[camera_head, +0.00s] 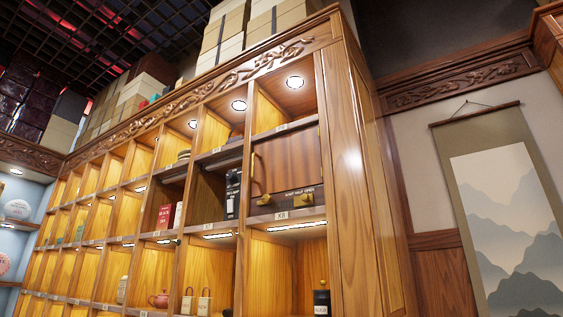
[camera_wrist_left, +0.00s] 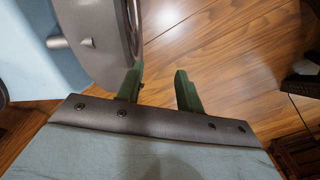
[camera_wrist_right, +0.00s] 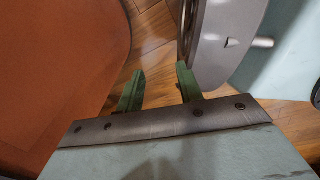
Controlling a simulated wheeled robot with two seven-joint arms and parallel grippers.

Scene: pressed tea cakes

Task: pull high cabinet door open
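The high cabinet door (camera_head: 289,162) is a wooden panel in the upper right cell of the shelving in the head view. It looks shut. A vertical handle (camera_head: 255,169) sits along its left edge. A plate with brass knobs (camera_head: 287,198) is below the panel, above a tag that seems to read X8. Neither gripper shows in the head view. My left gripper (camera_wrist_left: 158,89) is open and empty above the wooden floor in the left wrist view. My right gripper (camera_wrist_right: 160,84) is open and empty above the floor in the right wrist view. Both are away from the door.
Lit wooden shelving (camera_head: 338,150) fills the head view, with boxes (camera_head: 235,40) stacked on top. A black box (camera_head: 233,194) stands in the cell left of the door. A dark jar (camera_head: 321,298) stands below. An orange surface (camera_wrist_right: 65,70) is close beside my right gripper.

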